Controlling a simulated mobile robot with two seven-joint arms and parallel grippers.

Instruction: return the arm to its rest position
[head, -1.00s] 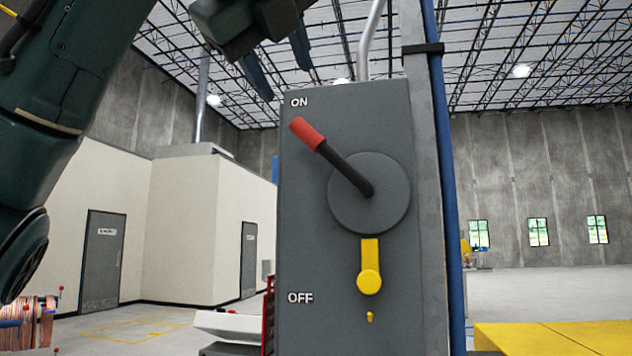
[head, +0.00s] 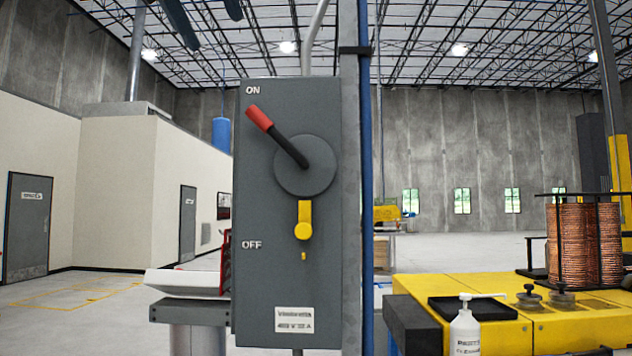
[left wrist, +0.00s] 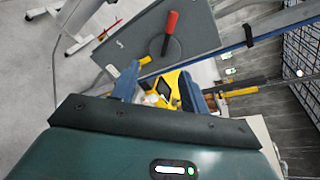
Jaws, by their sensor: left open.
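My left gripper (head: 204,14) shows only by its blue-grey fingertips at the top edge of the head view. It is open and empty, above and left of the grey switch box (head: 262,200), apart from it. The box's lever with a red handle (head: 259,117) points up and left toward the ON label. In the left wrist view, both open fingers of my left gripper (left wrist: 160,90) show with the box (left wrist: 195,30) and its red handle (left wrist: 170,22) beyond them. My right gripper is in neither view.
A grey post with a blue pipe (head: 367,220) stands beside the box. Open floor (head: 90,320) lies at the left.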

